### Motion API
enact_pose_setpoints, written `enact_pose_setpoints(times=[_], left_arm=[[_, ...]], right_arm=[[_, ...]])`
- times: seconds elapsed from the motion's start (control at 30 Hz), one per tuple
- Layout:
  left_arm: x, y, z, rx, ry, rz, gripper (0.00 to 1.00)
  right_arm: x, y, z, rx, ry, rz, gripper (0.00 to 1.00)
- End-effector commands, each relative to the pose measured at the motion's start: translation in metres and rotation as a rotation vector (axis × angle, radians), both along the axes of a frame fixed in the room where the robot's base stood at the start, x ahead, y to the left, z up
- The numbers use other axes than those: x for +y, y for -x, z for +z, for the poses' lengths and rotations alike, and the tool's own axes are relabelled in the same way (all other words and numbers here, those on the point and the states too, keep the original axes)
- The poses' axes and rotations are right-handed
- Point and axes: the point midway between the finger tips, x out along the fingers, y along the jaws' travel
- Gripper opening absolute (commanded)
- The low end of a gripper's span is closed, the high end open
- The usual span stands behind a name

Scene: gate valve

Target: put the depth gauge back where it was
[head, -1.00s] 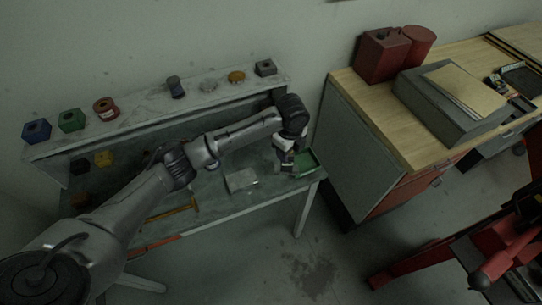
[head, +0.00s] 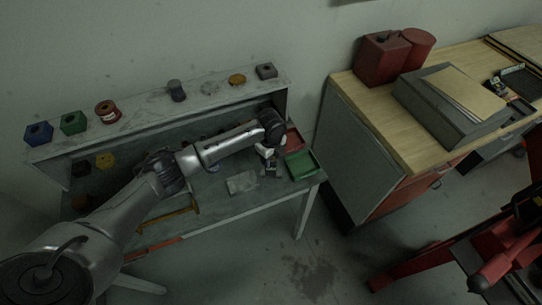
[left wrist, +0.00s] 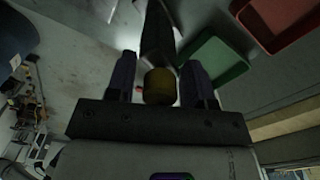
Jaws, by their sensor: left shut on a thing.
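My left gripper (head: 270,168) is over the right part of the grey bench, just left of the green tray. In the left wrist view its two dark fingers (left wrist: 160,88) are on either side of a thing with a brass-yellow round end (left wrist: 160,86) and a dark long body (left wrist: 157,38). I take this to be the depth gauge, but the picture is too dim to make out a scale. In the head view it is small and mostly hidden by the gripper. My right gripper is not in view.
The green tray (head: 301,164) and a red tray (head: 293,140) sit at the bench's right end. A pale flat plate (head: 242,183) lies left of the gripper. The shelf (head: 140,119) above holds several small parts. A wooden-topped cabinet (head: 345,85) stands to the right.

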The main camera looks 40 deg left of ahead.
Motion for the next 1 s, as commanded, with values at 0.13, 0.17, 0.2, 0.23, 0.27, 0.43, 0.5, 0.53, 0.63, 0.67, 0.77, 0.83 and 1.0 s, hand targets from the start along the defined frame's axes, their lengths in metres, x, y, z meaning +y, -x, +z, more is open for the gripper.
enact_pose_setpoints(times=[0.13,0.17,0.2,0.23,0.27,0.43,0.5,0.53,0.63,0.67,0.77,0.83,1.0], left_arm=[[0.0000,-0.0007,0.0002,-0.003,0.000,0.000,0.00],[0.0001,-0.0006,0.0002,-0.003,0.000,0.000,0.00],[0.0001,-0.0007,0.0003,-0.003,0.000,0.000,0.00],[0.0002,-0.0006,0.0001,-0.003,0.000,0.000,0.00],[0.0002,-0.0006,-0.0002,-0.003,0.000,0.000,0.00],[0.0001,-0.0004,-0.0030,-0.002,0.000,0.000,0.54],[0.0001,-0.0004,-0.0029,-0.002,0.000,0.000,0.60],[0.0001,-0.0004,-0.0029,-0.002,0.000,0.000,0.63],[0.0002,-0.0004,-0.0028,-0.002,0.000,0.000,0.73],[0.0002,-0.0004,-0.0028,-0.002,0.000,0.000,0.74],[0.0002,-0.0004,-0.0028,-0.002,0.000,0.000,0.74],[0.0002,-0.0004,-0.0027,-0.002,0.000,0.000,0.74],[0.0005,-0.0008,0.0057,-0.003,-0.001,0.000,0.74]], right_arm=[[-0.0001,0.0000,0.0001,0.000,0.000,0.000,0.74],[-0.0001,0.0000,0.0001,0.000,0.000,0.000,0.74],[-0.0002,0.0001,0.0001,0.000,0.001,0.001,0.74],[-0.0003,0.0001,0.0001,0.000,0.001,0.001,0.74],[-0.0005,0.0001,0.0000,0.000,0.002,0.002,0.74],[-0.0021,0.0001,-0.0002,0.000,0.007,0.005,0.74],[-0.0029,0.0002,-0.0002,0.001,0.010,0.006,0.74],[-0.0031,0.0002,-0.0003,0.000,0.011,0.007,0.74],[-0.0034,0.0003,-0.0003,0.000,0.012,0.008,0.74],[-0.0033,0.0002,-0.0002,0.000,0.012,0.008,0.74],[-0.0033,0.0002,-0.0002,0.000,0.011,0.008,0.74],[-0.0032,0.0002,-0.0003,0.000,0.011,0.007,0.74],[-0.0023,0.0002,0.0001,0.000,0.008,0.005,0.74]])
